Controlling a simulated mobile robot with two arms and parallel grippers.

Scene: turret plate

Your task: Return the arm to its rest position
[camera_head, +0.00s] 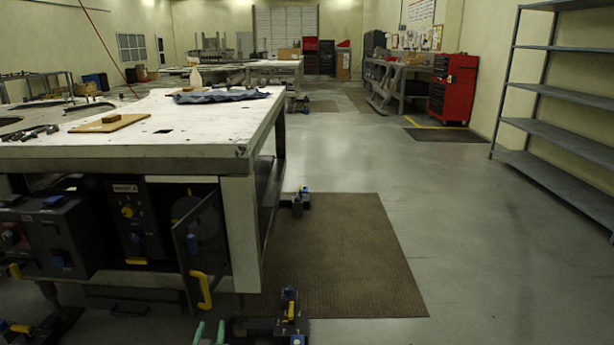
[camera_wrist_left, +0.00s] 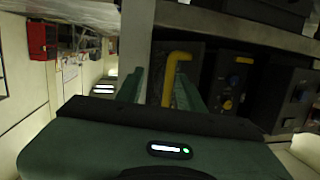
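My left gripper (camera_head: 210,333) shows at the bottom edge of the head view as two green fingertips, apart from each other. In the left wrist view the two green fingers (camera_wrist_left: 160,92) are spread with a gap between them. A yellow handle (camera_head: 201,289) on a dark hinged-looking panel (camera_head: 205,240) is just beyond the fingertips in the head view. The same yellow handle (camera_wrist_left: 172,72) appears between the fingers in the wrist view; nothing is seen gripped. The panel stands at an angle under the white table. Most of my left arm is hidden. My right gripper is not in view.
The white worktable (camera_head: 200,130) carries a blue cloth (camera_head: 220,95), a board (camera_head: 110,124) and tools. Dark control boxes (camera_head: 60,240) sit beneath it. Dark floor-level fittings (camera_head: 290,318) stand near my gripper. A brown mat (camera_head: 350,260) and open floor lie right; metal shelves (camera_head: 560,130) stand far right.

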